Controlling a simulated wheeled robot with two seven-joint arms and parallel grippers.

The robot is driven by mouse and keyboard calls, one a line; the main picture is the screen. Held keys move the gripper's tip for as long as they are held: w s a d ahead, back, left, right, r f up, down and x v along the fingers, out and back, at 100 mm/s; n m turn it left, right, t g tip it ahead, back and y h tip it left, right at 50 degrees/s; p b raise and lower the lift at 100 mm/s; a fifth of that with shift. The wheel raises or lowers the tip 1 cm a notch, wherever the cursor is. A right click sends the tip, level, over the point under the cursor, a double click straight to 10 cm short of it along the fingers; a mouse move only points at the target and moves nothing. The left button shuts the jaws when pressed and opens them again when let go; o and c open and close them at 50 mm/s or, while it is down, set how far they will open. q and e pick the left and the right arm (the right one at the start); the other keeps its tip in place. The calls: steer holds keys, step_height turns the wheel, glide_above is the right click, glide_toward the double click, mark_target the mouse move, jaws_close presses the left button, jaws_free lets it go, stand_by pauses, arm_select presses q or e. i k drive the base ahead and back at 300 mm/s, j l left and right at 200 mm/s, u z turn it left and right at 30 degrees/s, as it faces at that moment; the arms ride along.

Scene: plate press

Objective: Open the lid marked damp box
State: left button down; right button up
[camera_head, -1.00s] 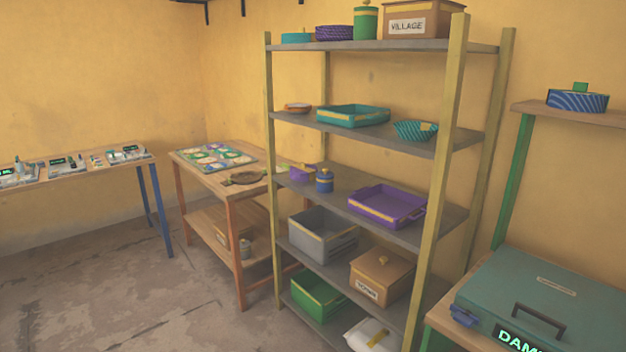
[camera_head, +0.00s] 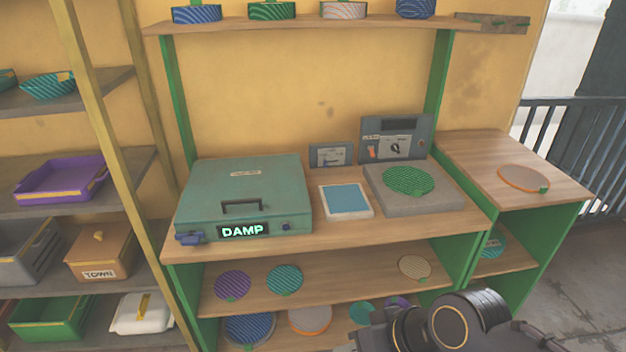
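The damp box (camera_head: 246,190) is a flat teal case on the left of the wooden bench, with its lid shut. A dark handle (camera_head: 241,207) sits on the front part of the lid. A black plate with glowing letters DAMP (camera_head: 243,231) is on its front face, between a blue latch-like part (camera_head: 189,239) at the left corner and a small dark knob (camera_head: 286,227). A dark part of my own arm shows at the bottom right, well apart from the box. Neither gripper's fingers are in view.
Right of the box are a blue pad (camera_head: 348,199), a grey unit (camera_head: 441,196) bearing a green patterned disc (camera_head: 408,180), and a control panel (camera_head: 396,138). Patterned discs lie on the lower shelf (camera_head: 340,279). A storage rack (camera_head: 106,120) stands left. A side table (camera_head: 472,160) stands right.

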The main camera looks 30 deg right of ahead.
mark_target(256, 186)
steer(key=z, duration=0.45)
steer(key=i+j, duration=0.3)
steer(key=i, duration=0.25)
steer(key=i+j+z, duration=0.15)
steer(key=i+j, duration=0.15)
steer(key=i, duration=0.25)
